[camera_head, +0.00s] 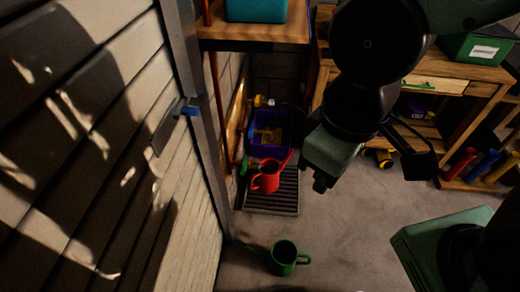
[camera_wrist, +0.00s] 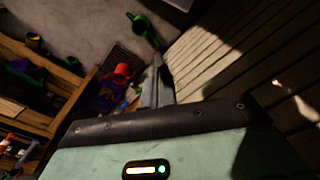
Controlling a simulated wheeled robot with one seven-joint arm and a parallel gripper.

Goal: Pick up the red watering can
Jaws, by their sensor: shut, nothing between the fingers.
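The red watering can (camera_head: 266,180) stands on a dark ridged mat (camera_head: 285,197) on the floor, left of centre in the head view. It also shows small in the wrist view (camera_wrist: 121,71), left of my fingers. My gripper (camera_head: 321,184) hangs from the dark arm to the right of the can in the head view, apart from it.
A green watering can (camera_head: 284,257) stands on the floor nearer me. A purple crate (camera_head: 270,128) sits behind the red can. Slatted wall (camera_head: 90,130) rises at left. A wooden bench (camera_head: 470,75) stands at right, with coloured bottles (camera_head: 485,168). The floor between is clear.

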